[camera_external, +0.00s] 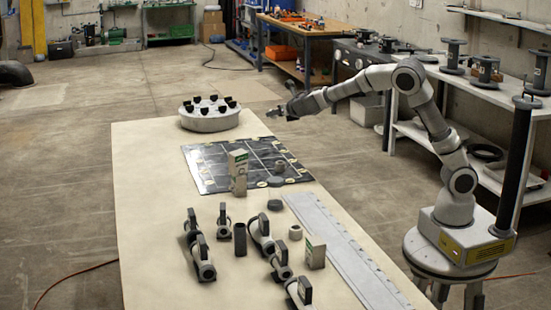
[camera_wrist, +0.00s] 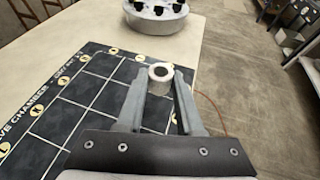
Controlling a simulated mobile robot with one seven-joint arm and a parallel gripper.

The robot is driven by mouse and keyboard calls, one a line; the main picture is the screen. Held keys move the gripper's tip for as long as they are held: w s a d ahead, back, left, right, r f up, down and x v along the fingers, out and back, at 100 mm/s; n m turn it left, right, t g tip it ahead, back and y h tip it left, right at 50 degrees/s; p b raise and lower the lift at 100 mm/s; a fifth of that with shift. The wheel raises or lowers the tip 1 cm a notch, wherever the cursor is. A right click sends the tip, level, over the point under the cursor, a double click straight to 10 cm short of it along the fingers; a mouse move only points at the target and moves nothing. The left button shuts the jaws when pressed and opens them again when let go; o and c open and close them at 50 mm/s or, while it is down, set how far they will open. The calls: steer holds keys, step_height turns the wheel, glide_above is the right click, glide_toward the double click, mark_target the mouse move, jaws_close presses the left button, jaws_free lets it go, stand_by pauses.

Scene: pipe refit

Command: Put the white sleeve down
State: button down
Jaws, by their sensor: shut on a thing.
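The white sleeve (camera_wrist: 159,72), a short pale ring with a dark bore, sits between the fingertips of my gripper (camera_wrist: 161,84) in the wrist view. The fingers close on it from both sides. In the external view my gripper (camera_external: 276,112) is held up in the air, near the table's far right edge. The sleeve is too small there to make out clearly. Below and left in the wrist view lies the black gridded mat (camera_wrist: 88,98); it also shows in the external view (camera_external: 212,165).
A round grey holder (camera_external: 210,123) with several black cups stands behind the mat. Several dark-handled pipe fittings (camera_external: 201,259) and a long grey strip (camera_external: 345,255) occupy the near table.

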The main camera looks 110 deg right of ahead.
steer(key=w+a+f, duration=0.1)
steer(key=w+f, duration=0.2)
steer(key=w+a+f+b, duration=0.1)
steer(key=w+f, duration=0.2)
steer(key=w, duration=0.1)
steer(key=w+a+f, duration=0.1)
steer(key=w+f, duration=0.3)
steer(key=shift+a+f+b, duration=0.1)
steer(key=shift+a+b, duration=0.2)
steer(key=shift+a, duration=0.05)
steer(key=shift+f+b, duration=1.05)
steer(key=shift+f, duration=0.8)
steer(key=shift+f, duration=0.2)
steer(key=c, duration=0.6)
jaws_free()
steer(key=shift+o, duration=0.2)
